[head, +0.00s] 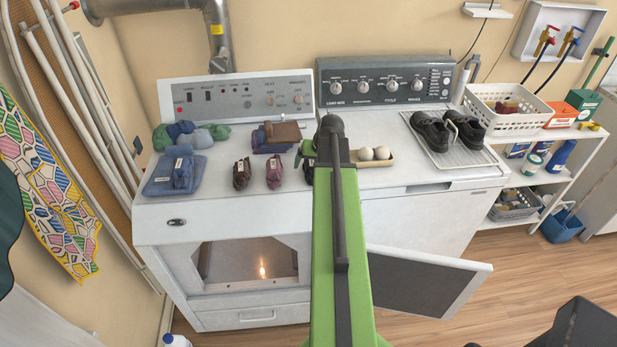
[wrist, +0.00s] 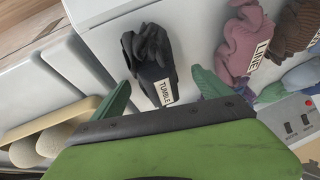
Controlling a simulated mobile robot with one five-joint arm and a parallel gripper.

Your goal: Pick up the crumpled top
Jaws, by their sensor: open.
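Small crumpled garments with tags lie on the white dryer top (head: 215,190). A dark one (wrist: 148,48) with a tag reading "TUMBLE" lies ahead of my gripper (wrist: 165,92) in the wrist view; in the head view it is partly hidden by my arm. My gripper is open and empty, its green fingers apart on either side of that garment's lower end, with no clear contact. A mauve garment (head: 273,172) tagged "LINE" lies beside it, then a brown one (head: 242,174). I cannot tell which one is the top.
A folded blue stack (head: 160,180), a blue and green pile (head: 205,136) and a folded brown and navy stack (head: 283,134) also lie there. A tray with pale balls (head: 374,154) stands at right. The dryer door (head: 425,283) hangs open.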

